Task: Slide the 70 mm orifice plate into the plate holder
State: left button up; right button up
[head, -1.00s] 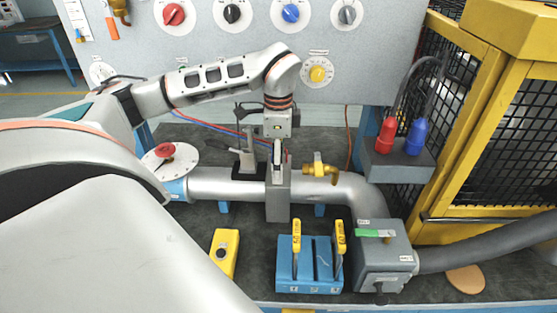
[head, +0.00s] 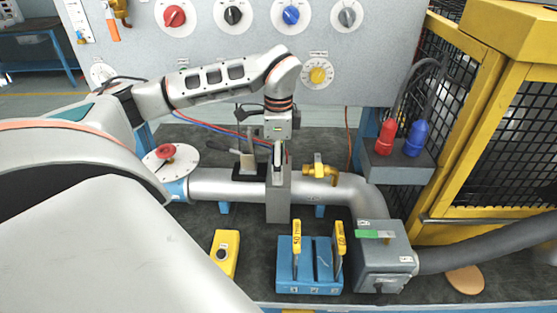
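The plate holder (head: 278,205) is a grey upright block across the silver pipe, in the middle of the head view. My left gripper (head: 279,153) points down directly over its top. Its fingers are seen nearly edge-on, so I cannot tell whether they are shut on a plate. No 70 mm plate can be made out clearly; the gripper and holder hide that spot. A blue rack (head: 310,286) in front holds two plates with yellow handles, one left (head: 297,237) marked 50 mm and one right (head: 339,240). The slot between them looks empty. My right gripper is not in view.
A brass valve (head: 320,171) sits on the pipe just right of the holder. A grey lever stand (head: 248,162) is just left behind it. A grey box (head: 384,262), a yellow button box (head: 224,254) and a red-knobbed disc (head: 166,155) stand around. A yellow fence is at the right.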

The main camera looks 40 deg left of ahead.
pick_arm(q)
jog(key=o, duration=1.5)
jog(key=shift+c, duration=0.2)
notch_tip(320, 180, up, 12)
jog(key=shift+r, duration=0.1)
